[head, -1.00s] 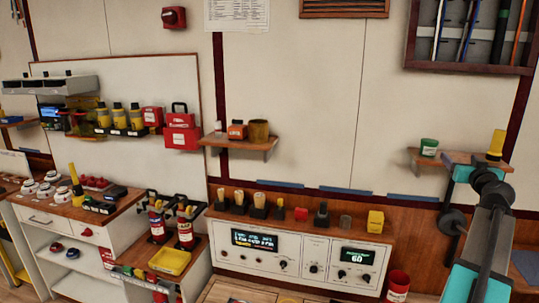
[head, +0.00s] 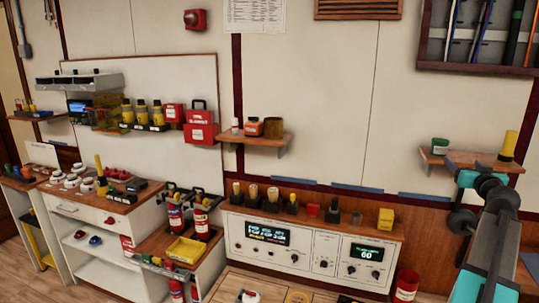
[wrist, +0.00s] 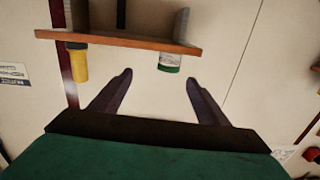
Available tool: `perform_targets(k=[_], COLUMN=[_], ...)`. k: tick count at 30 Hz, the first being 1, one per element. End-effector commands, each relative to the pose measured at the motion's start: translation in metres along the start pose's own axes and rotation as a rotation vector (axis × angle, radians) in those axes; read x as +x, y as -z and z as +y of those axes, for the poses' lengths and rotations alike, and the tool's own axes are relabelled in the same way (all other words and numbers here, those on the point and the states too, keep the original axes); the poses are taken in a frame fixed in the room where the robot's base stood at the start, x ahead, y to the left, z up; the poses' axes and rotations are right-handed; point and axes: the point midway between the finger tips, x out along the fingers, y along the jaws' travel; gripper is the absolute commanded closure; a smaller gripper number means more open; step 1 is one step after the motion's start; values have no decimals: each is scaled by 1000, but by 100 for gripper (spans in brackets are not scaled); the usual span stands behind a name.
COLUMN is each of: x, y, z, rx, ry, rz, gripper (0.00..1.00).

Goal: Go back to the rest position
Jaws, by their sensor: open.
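My gripper (wrist: 158,78) shows in the wrist view with its two dark fingers spread apart. Nothing is between them. My teal and black arm (head: 488,225) is raised at the right of the head view, and the fingers cannot be made out there. The arm overlaps the right wall shelf (head: 470,160) in that view. The wrist view is upside down. It shows a wooden shelf (wrist: 115,40) beyond the fingertips, with a yellow-topped item (wrist: 78,65) and a green-and-white jar (wrist: 170,62).
A wall shelf (head: 255,140) holds small containers. Below it, a white instrument console (head: 305,247) carries several small items on its wooden top. A red can (head: 405,284) is at the lower right. Fire extinguishers (head: 200,220) and cabinets stand at the left. Open wall lies around the fingers.

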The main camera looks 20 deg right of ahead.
Motion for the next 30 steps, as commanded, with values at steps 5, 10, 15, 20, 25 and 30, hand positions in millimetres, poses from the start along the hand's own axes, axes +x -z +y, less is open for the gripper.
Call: perform_targets(k=[5, 10, 15, 20, 25, 30], x=[18, 37, 53, 60, 57, 45], y=[-25, -64, -118, -172, -230, -289], z=[-36, -85, -149, -208, -270, -330], rx=[12, 29, 45, 46, 32, 11], ry=[46, 107, 182, 248, 319, 393], rz=[-26, -68, -127, -190, -264, -343], gripper=[31, 31, 31, 31, 31, 31])
